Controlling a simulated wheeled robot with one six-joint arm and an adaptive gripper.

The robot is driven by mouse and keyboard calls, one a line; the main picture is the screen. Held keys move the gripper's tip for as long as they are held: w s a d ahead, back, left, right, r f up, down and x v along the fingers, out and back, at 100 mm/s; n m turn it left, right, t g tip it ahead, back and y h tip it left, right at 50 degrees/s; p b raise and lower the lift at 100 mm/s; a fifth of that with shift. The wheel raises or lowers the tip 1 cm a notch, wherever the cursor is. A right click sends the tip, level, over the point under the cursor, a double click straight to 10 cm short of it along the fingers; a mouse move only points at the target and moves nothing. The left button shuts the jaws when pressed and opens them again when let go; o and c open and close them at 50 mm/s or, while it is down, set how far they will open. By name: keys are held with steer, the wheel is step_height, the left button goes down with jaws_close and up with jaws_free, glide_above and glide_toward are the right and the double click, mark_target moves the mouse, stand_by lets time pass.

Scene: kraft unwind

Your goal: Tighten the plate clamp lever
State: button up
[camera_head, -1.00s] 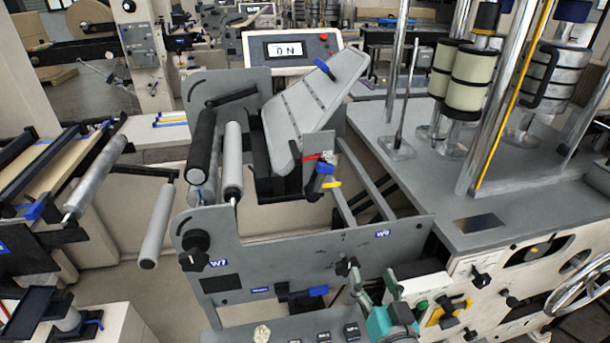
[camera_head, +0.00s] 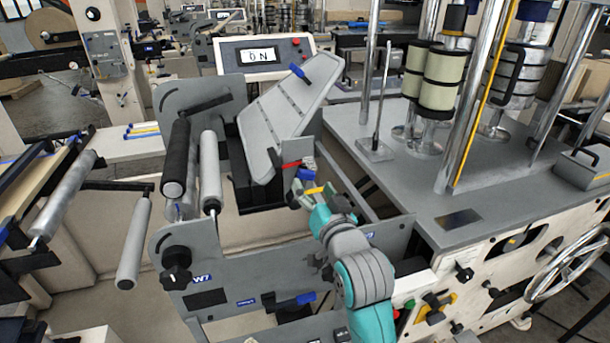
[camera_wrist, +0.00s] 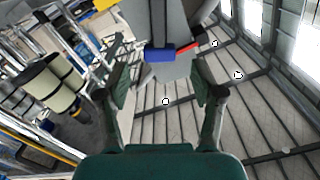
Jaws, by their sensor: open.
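A tilted grey plate (camera_head: 285,110) stands on the machine. One blue-handled lever (camera_head: 300,74) sits at its upper edge. At its lower corner is a small cluster with a red bar (camera_head: 291,165), a blue handle (camera_head: 306,174) and a yellow piece (camera_head: 315,190). No label shows which one is the plate clamp lever. My gripper (camera_head: 303,196) is close below the cluster and partly overlaps it. In the wrist view, my open, empty gripper (camera_wrist: 163,88) has a blue handle (camera_wrist: 160,54) ahead between its fingers, with a red bar (camera_wrist: 188,48) beside it.
Rollers (camera_head: 210,170) stand left of the plate. The grey side panel (camera_head: 225,270) with a black knob (camera_head: 176,257) lies below. A grey machine top (camera_head: 400,180) with upright posts (camera_head: 488,90) is to the right. A display (camera_head: 262,56) reads ON behind.

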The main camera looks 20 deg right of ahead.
mark_target(308, 177)
steer(key=w, duration=0.5)
steer(key=shift+w, duration=0.35)
jaws_close()
